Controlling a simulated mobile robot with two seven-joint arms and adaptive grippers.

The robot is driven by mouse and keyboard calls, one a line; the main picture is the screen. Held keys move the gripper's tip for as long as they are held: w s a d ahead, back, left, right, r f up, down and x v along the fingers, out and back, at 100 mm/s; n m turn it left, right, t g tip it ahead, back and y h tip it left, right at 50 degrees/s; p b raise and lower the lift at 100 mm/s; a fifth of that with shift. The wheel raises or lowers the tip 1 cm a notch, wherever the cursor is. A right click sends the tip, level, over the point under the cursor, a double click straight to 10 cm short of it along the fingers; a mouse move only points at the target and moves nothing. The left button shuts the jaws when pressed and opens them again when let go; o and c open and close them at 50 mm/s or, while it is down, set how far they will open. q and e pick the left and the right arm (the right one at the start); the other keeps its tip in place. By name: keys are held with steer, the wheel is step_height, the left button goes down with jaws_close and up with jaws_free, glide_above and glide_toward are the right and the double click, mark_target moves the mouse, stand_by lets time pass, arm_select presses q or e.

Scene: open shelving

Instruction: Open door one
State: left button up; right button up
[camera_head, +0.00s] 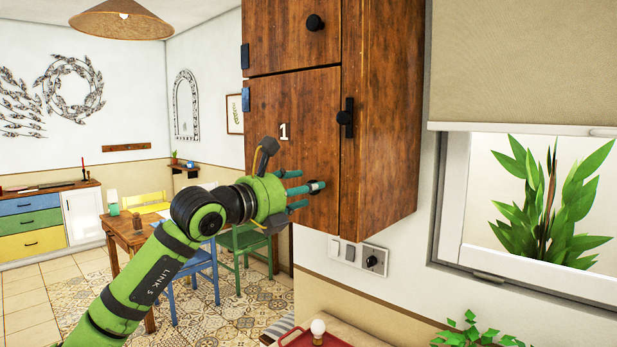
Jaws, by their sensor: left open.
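Door one (285,115) is a dark wooden door marked with a white "1" on a wall cabinet (385,120). The door looks closed. Its black knob (345,117) is at the right edge, on a black plate. Blue hinges show on the left edge. My left gripper (308,188), green with teal fingers, is in front of the lower part of the door, below and left of the knob. Its fingers are spread and hold nothing. I cannot tell whether they touch the door. My right gripper is not in view.
A second door with a black knob (315,22) is above. Switches (358,254) are on the wall below the cabinet. A window (535,210) with a plant is at right. A red tray (312,338) is at the bottom. A table (130,232) and chairs stand behind my left arm.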

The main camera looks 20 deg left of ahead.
arm_select(q)
steer(key=shift+p+x, duration=0.35)
steer(key=shift+x, duration=0.65)
jaws_close()
steer(key=shift+s, duration=0.1)
